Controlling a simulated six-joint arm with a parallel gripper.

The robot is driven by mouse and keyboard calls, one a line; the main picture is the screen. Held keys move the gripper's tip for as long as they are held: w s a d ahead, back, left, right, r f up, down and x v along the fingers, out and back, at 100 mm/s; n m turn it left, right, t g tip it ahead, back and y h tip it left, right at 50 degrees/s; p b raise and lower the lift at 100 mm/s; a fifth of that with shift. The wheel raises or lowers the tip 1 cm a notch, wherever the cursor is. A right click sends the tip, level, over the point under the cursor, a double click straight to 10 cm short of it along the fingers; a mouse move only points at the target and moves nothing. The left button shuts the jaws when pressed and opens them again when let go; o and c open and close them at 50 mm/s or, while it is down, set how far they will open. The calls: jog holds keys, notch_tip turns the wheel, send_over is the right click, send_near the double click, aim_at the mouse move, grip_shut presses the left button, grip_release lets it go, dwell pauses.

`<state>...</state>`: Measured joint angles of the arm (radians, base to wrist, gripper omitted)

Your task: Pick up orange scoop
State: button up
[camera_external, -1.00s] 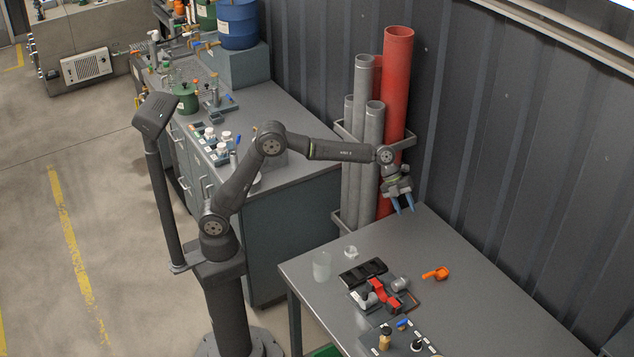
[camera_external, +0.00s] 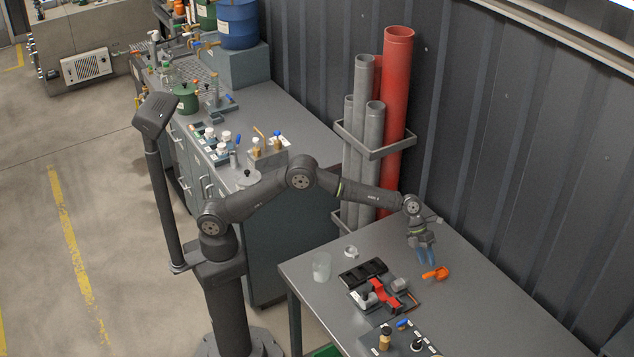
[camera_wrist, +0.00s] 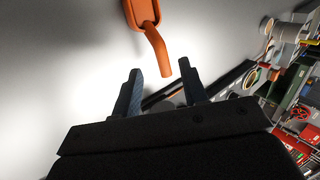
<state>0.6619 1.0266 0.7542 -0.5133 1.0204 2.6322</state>
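The orange scoop (camera_external: 436,273) lies on the grey table, toward its back part. In the wrist view the scoop (camera_wrist: 156,42) has its bowl at the top edge, partly cut off, and its handle points down toward my fingertips. My gripper (camera_external: 427,257) is above the table just behind and left of the scoop, with blue fingers pointing down. In the wrist view my gripper (camera_wrist: 162,82) is open, with an empty gap between its fingers. The handle end is just beyond this gap, and I see no contact.
A black tray (camera_external: 363,271) and a board with red and grey parts (camera_external: 384,297) are left of the scoop. A clear beaker (camera_external: 321,267) stands near the table's left edge. Grey and red pipes (camera_external: 396,110) stand behind the table. The table right of the scoop is clear.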

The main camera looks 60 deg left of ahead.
aim_at(430, 274)
jog(key=shift+s+x, duration=0.2)
jog(key=shift+x, duration=3.15)
jog(key=shift+d+r, duration=0.1)
grip_shut()
